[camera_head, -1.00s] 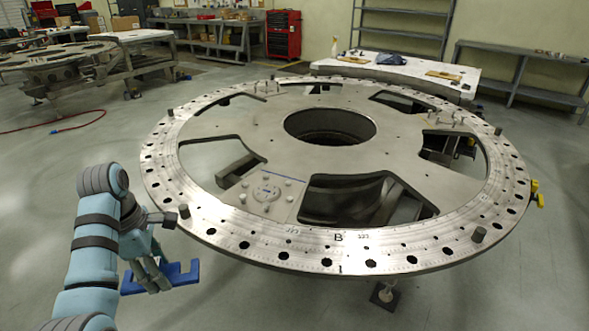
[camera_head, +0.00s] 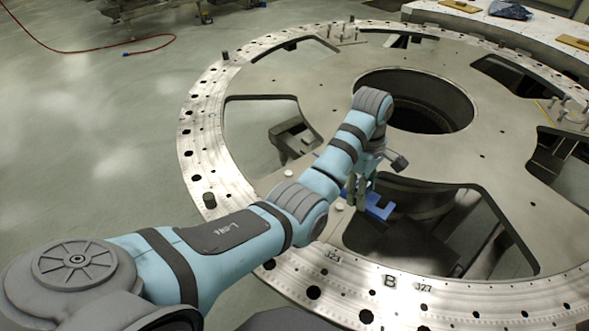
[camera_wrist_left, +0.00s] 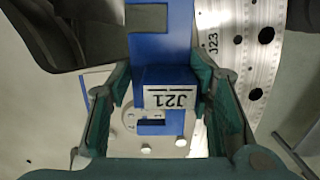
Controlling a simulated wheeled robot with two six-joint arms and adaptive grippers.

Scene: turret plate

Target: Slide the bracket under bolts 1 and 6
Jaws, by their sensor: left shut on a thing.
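My left gripper (camera_head: 358,192) is shut on the blue bracket (camera_head: 378,212), which it holds above the turret plate (camera_head: 440,155), near an opening. In the left wrist view the bracket (camera_wrist_left: 162,50) carries a label reading J21 and sits between the two fingers of the gripper (camera_wrist_left: 160,90). Pale bolt heads show on the plate: one bolt (camera_head: 288,173) left of my arm and another bolt (camera_head: 340,205) near the gripper. In the wrist view, bolts (camera_wrist_left: 181,142) lie beyond the bracket. I cannot read bolt numbers; my arm hides part of the bolt group. My right gripper is not in view.
The plate's outer ring (camera_head: 205,150) has many holes and upright pegs, such as a dark peg (camera_head: 210,200). Large openings and a round centre hole (camera_head: 420,100) cut the plate. A white table (camera_head: 460,28) stands behind. A red hose (camera_head: 90,50) lies on the floor.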

